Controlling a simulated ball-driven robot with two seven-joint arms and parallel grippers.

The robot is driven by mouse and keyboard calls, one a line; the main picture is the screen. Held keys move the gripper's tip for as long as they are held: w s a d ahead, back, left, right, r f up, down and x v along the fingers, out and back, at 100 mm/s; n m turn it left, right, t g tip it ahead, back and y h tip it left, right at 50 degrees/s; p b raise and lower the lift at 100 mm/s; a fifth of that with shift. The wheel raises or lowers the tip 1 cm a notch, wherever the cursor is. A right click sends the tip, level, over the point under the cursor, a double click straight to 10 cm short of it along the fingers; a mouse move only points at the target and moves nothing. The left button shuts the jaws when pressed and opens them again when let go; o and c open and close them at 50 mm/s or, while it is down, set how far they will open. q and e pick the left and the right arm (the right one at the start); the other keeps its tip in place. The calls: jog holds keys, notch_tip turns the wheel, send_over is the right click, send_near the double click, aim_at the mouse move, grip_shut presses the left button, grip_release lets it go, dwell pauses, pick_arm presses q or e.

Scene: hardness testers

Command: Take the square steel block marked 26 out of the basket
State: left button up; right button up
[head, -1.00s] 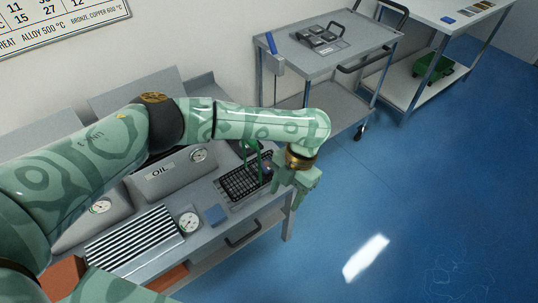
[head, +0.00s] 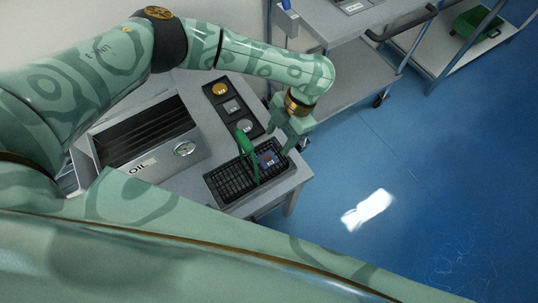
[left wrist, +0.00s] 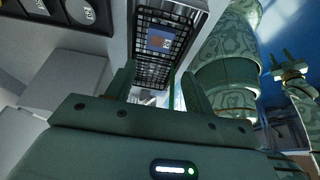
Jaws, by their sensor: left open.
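The black wire basket (head: 231,183) stands on the bench's near right part, with its green handle (head: 245,145) upright across the middle. A square block (head: 268,158) with a bluish top lies in the basket's right part. Its mark is too small to read surely. The block also shows in the left wrist view (left wrist: 159,40), inside the basket mesh. My left gripper (head: 281,140) is open and empty, above and just behind the block, apart from it. Its fingers (left wrist: 158,76) point toward the basket. My right gripper (left wrist: 284,66) shows small in the left wrist view; its jaw state is unclear.
A black tray (head: 209,92) with a gold disc, a square block and a silver disc lies behind the basket. The grey OIL bath (head: 165,165) with a gauge stands to the left. A grey cart (head: 335,30) stands behind. Blue floor is open at right.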

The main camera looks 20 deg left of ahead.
aim_at(266, 160)
pick_arm(q)
jog(key=x, duration=0.3)
jog(key=shift+f+b, duration=0.3)
jog(key=shift+s+a+f, duration=0.15)
jog(key=shift+a+f, duration=0.05)
jog(key=shift+f, duration=0.35)
jog(key=b+x, duration=0.1)
jog(key=x, duration=0.3)
jog(key=shift+a+f+b, duration=0.1)
jog(key=shift+f+b, duration=0.25)
jog(key=shift+f, duration=0.05)
pick_arm(e)
notch_tip(266, 160, down, 3)
jog(key=shift+w+r, duration=0.15)
jog(key=shift+r, duration=0.05)
pick_arm(q)
jog(key=c, duration=0.9)
pick_arm(e)
jog(key=shift+a, duration=0.1)
